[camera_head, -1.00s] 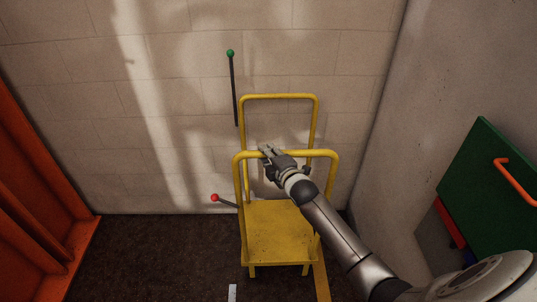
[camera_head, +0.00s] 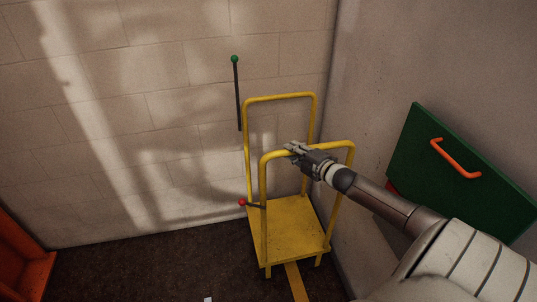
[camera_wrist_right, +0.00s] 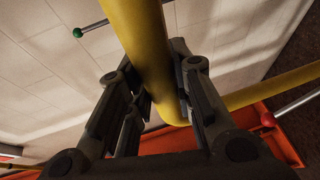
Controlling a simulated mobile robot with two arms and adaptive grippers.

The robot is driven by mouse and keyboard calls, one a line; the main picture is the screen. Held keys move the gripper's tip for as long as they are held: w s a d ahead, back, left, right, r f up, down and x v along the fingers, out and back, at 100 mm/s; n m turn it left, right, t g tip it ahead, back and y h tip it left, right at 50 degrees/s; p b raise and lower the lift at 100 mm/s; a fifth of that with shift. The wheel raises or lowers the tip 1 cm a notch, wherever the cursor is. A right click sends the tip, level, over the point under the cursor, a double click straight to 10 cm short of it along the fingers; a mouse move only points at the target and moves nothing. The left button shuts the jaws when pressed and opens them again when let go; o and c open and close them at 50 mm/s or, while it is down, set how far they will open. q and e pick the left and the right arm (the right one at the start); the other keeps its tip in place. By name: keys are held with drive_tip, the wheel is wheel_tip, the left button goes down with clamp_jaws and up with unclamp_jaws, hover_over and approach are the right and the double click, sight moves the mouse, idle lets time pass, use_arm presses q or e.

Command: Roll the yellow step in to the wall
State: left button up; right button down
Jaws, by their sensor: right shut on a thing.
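The yellow step (camera_head: 292,228) stands on the dark floor near the block wall, with a low platform and two tall tube rails. My right gripper (camera_head: 293,149) is shut on the top bar of its near rail. In the right wrist view the yellow bar (camera_wrist_right: 143,45) runs between the fingers of my right gripper (camera_wrist_right: 165,95). The far rail (camera_head: 280,97) stands close in front of the wall (camera_head: 150,120); I cannot tell whether it touches. My left gripper is not in view.
A green-knobbed lever (camera_head: 236,90) and a red-knobbed lever (camera_head: 243,202) are by the wall, left of the step. A green panel with an orange handle (camera_head: 455,158) is at the right. Orange metalwork (camera_head: 25,260) is at lower left. A yellow floor stripe (camera_head: 296,283) lies below the step.

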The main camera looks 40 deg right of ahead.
drive_tip(key=shift+s+d, duration=0.4)
drive_tip(key=shift+d, duration=0.4)
drive_tip(key=shift+s+d, duration=0.35)
drive_tip(key=shift+d, duration=0.5)
drive_tip(key=shift+s+d, duration=0.4)
drive_tip(key=shift+d, duration=0.4)
drive_tip(key=c, duration=1.7)
unclamp_jaws()
drive_tip(key=o, duration=0.4)
drive_tip(key=shift+s+d, duration=0.15)
drive_tip(key=shift+d, duration=0.05)
drive_tip(key=shift+o, duration=0.2)
drive_tip(key=shift+a, duration=0.15)
drive_tip(key=shift+s, duration=0.1)
drive_tip(key=s+r, duration=0.2)
drive_tip(key=s, duration=0.9)
drive_tip(key=shift+s+a, duration=0.2)
drive_tip(key=shift+s, duration=0.05)
